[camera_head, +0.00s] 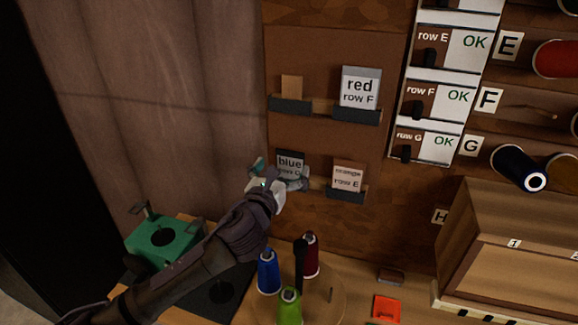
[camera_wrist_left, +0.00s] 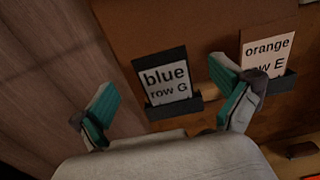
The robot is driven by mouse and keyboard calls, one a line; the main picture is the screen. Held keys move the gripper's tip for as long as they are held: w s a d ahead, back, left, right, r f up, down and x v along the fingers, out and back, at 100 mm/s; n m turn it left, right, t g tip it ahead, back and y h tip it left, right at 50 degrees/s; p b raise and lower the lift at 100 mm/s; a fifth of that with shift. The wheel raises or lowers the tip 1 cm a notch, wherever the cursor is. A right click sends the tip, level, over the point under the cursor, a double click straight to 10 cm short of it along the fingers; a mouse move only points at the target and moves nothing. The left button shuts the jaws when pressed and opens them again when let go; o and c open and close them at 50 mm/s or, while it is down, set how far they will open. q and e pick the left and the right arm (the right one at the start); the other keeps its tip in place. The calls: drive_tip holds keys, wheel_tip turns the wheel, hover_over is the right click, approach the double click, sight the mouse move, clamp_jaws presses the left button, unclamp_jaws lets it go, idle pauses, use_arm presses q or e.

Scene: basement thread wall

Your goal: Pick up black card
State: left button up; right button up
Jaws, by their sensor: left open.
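The black card (camera_head: 291,160) reads "blue row G" on a grey label and stands in a small dark holder on the brown wall board. In the left wrist view the black card (camera_wrist_left: 164,79) shows its dark border and sits between the fingers in the picture, beyond their tips. My left gripper (camera_head: 279,174) is open and empty in front of the card; its teal fingers (camera_wrist_left: 170,103) are spread wide in the wrist view. In the head view the gripper hides part of the card's lower end and holder. My right gripper is not in view.
An "orange row E" card (camera_head: 347,177) stands close to the right, with a "red row F" card (camera_head: 360,87) above. Blue (camera_head: 268,272), green (camera_head: 289,306) and dark red (camera_head: 311,255) spools stand on the bench below. A green device (camera_head: 165,240) is at left.

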sight(290, 153)
use_arm(q)
drive_tip(key=p+x, duration=0.1)
drive_tip(key=x, duration=0.4)
drive_tip(key=shift+w+r+p, duration=0.15)
drive_tip(key=shift+r+p, duration=0.1)
drive_tip(key=shift+p, duration=0.1)
drive_tip(key=shift+w+d+f, duration=0.1)
drive_tip(key=shift+w+d, duration=0.1)
drive_tip(key=shift+w, duration=0.3)
drive_tip(key=c, duration=0.8)
drive_tip(key=shift+s, duration=0.1)
drive_tip(key=shift+s+a+r+b, duration=0.15)
drive_tip(key=shift+r+b, duration=0.15)
drive_tip(key=shift+r, duration=0.3)
wheel_tip(290, 153, up, 6)
drive_tip(key=shift+f+b, duration=0.2)
drive_tip(key=shift+b, duration=0.3)
drive_tip(key=b+v, duration=0.4)
drive_tip(key=v, duration=1.5)
drive_tip(key=shift+s+a+r, duration=0.1)
drive_tip(key=shift+s+r, duration=0.05)
drive_tip(key=shift+s, duration=0.15)
